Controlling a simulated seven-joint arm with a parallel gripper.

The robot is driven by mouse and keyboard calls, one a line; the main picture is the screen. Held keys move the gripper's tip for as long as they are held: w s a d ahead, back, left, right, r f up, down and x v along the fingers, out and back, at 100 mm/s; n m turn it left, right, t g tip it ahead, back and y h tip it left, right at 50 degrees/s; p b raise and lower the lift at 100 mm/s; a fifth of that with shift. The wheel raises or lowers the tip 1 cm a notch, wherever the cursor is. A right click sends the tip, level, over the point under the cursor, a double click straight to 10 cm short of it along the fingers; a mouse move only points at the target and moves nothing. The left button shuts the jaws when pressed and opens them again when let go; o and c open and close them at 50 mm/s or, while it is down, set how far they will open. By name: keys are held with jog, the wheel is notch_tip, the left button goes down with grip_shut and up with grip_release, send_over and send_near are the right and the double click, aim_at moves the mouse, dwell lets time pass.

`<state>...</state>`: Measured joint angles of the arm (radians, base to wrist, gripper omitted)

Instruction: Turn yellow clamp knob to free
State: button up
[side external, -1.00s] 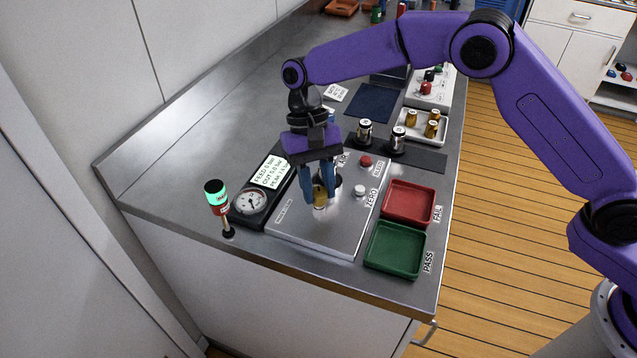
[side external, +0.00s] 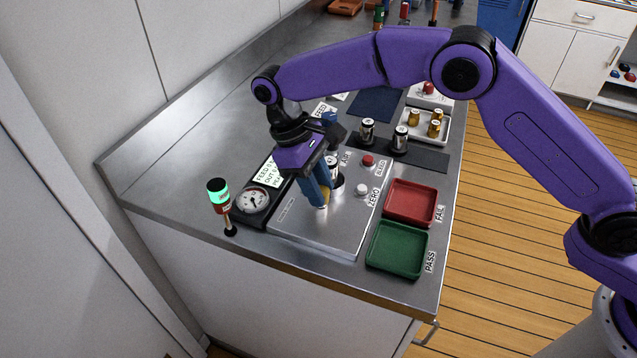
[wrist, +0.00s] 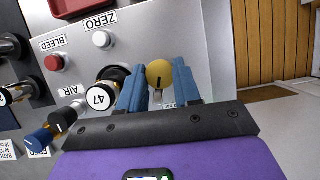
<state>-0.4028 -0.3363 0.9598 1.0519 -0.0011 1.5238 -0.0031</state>
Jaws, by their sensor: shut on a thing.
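The yellow clamp knob (wrist: 160,73) is round with a dark line on it and sits on the silver panel (side external: 352,222). In the wrist view it is between the two blue fingers of my gripper (wrist: 158,84). In the side view my gripper (side external: 320,198) is tilted, with its fingertips down at the panel and shut on the knob, which is mostly hidden there.
A white ZERO button (side external: 361,189) and a red BLEED button (side external: 367,160) are on the panel. A gauge (side external: 253,200) and a green-lit lamp (side external: 218,190) stand left. Red (side external: 436,205) and green (side external: 425,253) trays lie right. Several cylinders stand behind.

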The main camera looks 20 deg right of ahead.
jog(key=shift+n, duration=0.3)
dwell(0.4)
jog(key=o, duration=1.1)
jog(key=shift+c, duration=0.2)
jog(key=v, duration=0.7)
jog(key=shift+r, duration=0.3)
jog(key=shift+a, duration=0.15)
